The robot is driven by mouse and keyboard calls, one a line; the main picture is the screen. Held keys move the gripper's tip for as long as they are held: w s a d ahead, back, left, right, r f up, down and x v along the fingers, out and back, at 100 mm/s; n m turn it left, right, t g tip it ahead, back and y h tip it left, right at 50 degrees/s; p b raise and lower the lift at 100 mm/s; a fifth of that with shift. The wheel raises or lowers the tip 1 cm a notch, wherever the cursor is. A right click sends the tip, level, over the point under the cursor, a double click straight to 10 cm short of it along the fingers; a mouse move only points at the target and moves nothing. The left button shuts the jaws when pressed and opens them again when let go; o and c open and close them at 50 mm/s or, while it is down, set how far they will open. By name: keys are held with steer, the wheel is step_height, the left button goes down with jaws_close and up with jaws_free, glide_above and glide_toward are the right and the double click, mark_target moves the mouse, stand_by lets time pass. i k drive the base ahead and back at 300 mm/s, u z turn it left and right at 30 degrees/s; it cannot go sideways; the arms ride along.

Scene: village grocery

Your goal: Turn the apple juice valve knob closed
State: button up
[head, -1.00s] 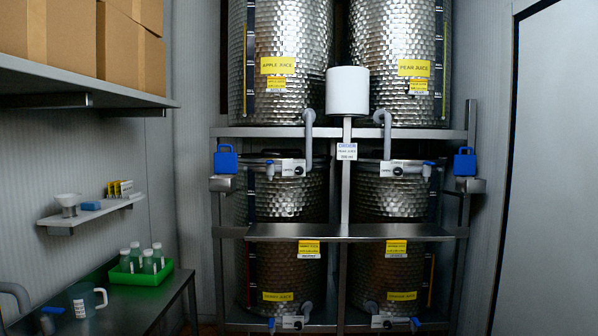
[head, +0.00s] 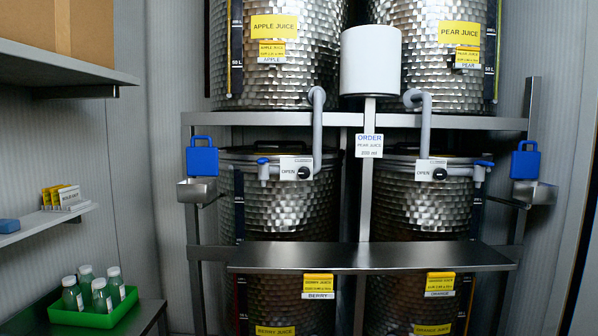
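The apple juice tank (head: 275,70) is a dimpled steel tank at the upper left of the rack, with a yellow APPLE JUICE label (head: 275,27). A grey pipe (head: 317,125) curves down from it to a white valve plate (head: 291,168) marked OPEN. The black valve knob (head: 303,172) sits at the right of that plate. A blue-handled spout (head: 263,168) is at its left. The pear juice tank (head: 455,75) on the right has a similar plate and knob (head: 439,174). My gripper is not in view.
A steel shelf (head: 370,257) juts out below the valves. A white cylinder (head: 370,60) stands on a post between the tanks, above an ORDER sign (head: 369,145) reading pear juice. A green crate (head: 60,314) of bottles sits at lower left. A wall shelf (head: 60,60) holds boxes.

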mark_target(304, 173)
steer(key=z, duration=0.05)
steer(key=i, duration=1.3)
steer(key=z, duration=0.05)
